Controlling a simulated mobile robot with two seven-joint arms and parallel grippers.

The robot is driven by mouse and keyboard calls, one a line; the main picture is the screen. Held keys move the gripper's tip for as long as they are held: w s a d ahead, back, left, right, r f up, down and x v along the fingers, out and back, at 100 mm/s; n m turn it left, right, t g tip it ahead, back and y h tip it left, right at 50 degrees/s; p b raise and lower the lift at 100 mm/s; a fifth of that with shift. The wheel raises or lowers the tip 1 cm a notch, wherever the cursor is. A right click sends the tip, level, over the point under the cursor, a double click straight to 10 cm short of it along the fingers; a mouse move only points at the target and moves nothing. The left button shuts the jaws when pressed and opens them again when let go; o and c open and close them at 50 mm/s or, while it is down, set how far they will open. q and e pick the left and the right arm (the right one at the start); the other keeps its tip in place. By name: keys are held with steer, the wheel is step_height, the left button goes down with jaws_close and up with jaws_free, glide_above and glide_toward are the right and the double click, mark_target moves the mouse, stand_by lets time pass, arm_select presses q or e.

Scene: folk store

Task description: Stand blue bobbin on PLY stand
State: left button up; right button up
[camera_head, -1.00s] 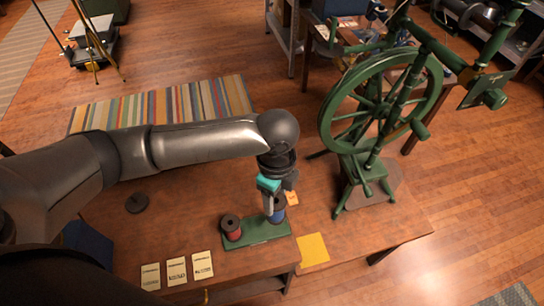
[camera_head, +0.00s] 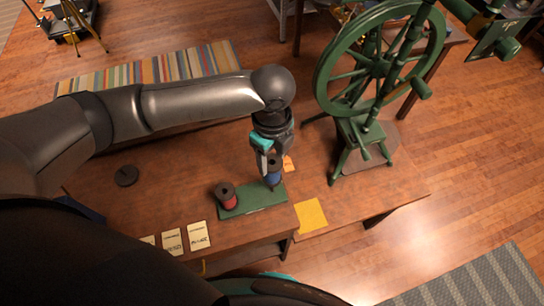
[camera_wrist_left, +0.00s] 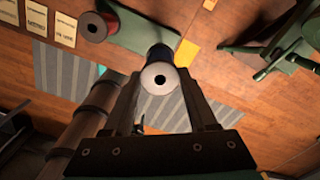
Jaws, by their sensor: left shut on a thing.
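The blue bobbin (camera_head: 274,176) is upright at the right end of the green stand (camera_head: 250,204); I cannot tell whether it touches the stand or hangs just above it. My left gripper (camera_head: 267,160) points down and is shut on the bobbin's upper part. In the left wrist view the bobbin's pale round end (camera_wrist_left: 159,77) sits between the fingertips, with the green stand (camera_wrist_left: 137,33) beyond it. A red bobbin (camera_head: 227,197) stands at the stand's left end. Any lettering on the stand is too small to read. My right gripper is not in view.
A green spinning wheel (camera_head: 365,130) stands to the right. A yellow sheet (camera_head: 311,216) and several cards (camera_head: 199,235) lie near the table's front. Bare tabletop lies left of the stand.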

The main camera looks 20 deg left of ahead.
arm_select(q)
steer(key=shift+f+p, duration=0.25)
steer(key=shift+p, duration=0.15)
stand_by(0.5)
steer(key=shift+p, duration=0.5)
steer(key=shift+f, duration=0.1)
stand_by(0.3)
steer(key=shift+f+b, duration=1.7)
steer(key=shift+f, duration=1.85)
steer(key=o, duration=1)
